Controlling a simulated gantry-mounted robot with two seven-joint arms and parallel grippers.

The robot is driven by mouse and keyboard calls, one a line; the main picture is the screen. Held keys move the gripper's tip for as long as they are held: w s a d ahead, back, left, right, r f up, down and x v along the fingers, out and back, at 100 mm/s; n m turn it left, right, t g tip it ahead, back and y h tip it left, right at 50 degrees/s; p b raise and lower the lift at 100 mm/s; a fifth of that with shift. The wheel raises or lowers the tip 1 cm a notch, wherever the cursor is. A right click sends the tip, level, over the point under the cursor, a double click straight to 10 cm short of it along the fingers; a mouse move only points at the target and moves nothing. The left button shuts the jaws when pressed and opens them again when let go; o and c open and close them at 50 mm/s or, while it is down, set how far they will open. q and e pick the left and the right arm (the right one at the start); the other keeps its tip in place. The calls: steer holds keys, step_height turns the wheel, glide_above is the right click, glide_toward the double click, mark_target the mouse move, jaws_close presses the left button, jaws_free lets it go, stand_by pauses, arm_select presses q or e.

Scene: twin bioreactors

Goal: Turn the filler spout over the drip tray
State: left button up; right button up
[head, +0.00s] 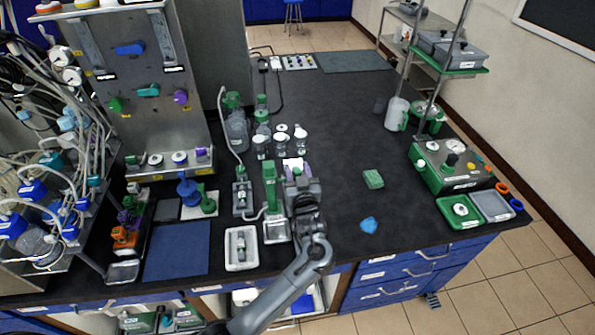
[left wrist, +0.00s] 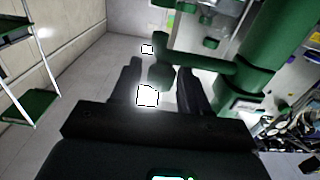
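The green filler column (head: 270,185) stands upright near the middle front of the bench, with the small metal drip tray (head: 277,232) at its foot. In the left wrist view the green spout (left wrist: 208,46) reaches out sideways from the thick green column (left wrist: 250,60). Its rounded end (left wrist: 160,74) lies between the fingers of my left gripper (left wrist: 160,82). The fingers are apart, one on each side of the end; contact is not clear. In the head view my left gripper (head: 297,172) is just right of the column and hides the spout. My right gripper is not in view.
A white tray (head: 230,262) lies left of the drip tray. Small bottles (head: 281,142) stand behind the gripper. The bench around these two is mostly clear.

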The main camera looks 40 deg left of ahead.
arm_select(q)
jaws_close()
